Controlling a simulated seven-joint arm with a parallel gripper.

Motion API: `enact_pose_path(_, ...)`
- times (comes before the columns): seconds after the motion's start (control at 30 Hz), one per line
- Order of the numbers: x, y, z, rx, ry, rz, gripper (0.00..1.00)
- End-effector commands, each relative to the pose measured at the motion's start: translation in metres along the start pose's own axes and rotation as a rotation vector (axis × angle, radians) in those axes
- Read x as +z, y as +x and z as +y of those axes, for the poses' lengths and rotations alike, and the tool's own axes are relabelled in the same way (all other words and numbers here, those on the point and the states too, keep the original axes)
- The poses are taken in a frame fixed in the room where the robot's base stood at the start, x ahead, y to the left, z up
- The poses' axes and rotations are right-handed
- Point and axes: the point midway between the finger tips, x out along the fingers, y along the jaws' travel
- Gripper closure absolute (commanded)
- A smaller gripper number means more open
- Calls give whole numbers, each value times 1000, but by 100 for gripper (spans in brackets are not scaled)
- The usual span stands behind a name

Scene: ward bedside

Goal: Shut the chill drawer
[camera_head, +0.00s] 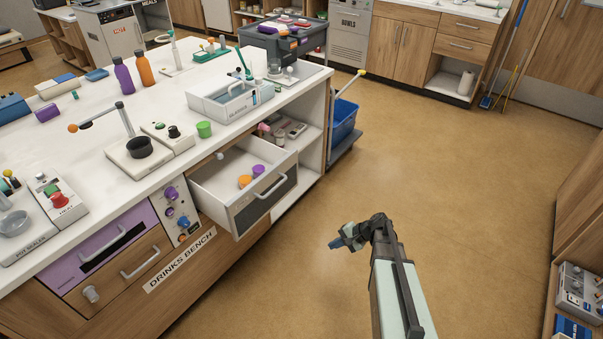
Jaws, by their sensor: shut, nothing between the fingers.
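A white drawer (262,208) stands pulled out from the drinks bench, with a dark panel and a pale bar handle (274,187) on its front. I take it for the chill drawer, though I can read no such name on it. Purple and orange round items (246,181) lie inside it. My gripper (337,243) is to the right of and nearer than the drawer front, over the floor and apart from the handle. It is small in view, with its fingers together and nothing held.
The drinks bench (120,168) carries bottles, a lamp-like stand and a glasses tray (222,107) above the drawer. A lilac drawer (97,240) and a wooden one (135,262) are shut at left. A blue bin (343,119) stands beyond. The floor (450,170) at right is clear.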

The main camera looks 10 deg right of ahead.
Motion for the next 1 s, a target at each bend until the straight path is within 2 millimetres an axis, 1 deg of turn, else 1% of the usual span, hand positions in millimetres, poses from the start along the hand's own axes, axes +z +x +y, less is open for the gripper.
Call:
enact_pose_path(0.03, -14, -4, -24, -81, 56, 1, 100)
enact_pose_path(0.1, -24, -9, -54, -193, 144, -12, 100)
enact_pose_path(0.2, -36, -18, -92, -349, 283, -49, 100)
enact_pose_path(0.3, -46, -27, -122, -493, 436, -108, 100)
enact_pose_path(0.4, -54, -39, -144, -614, 581, -174, 100)
enact_pose_path(0.6, -63, -64, -174, -793, 843, -323, 100)
enact_pose_path(0.7, -65, -73, -182, -839, 955, -393, 100)
enact_pose_path(0.83, -67, -76, -184, -844, 1062, -449, 100)
enact_pose_path(1.0, -67, -76, -183, -828, 1149, -489, 100)
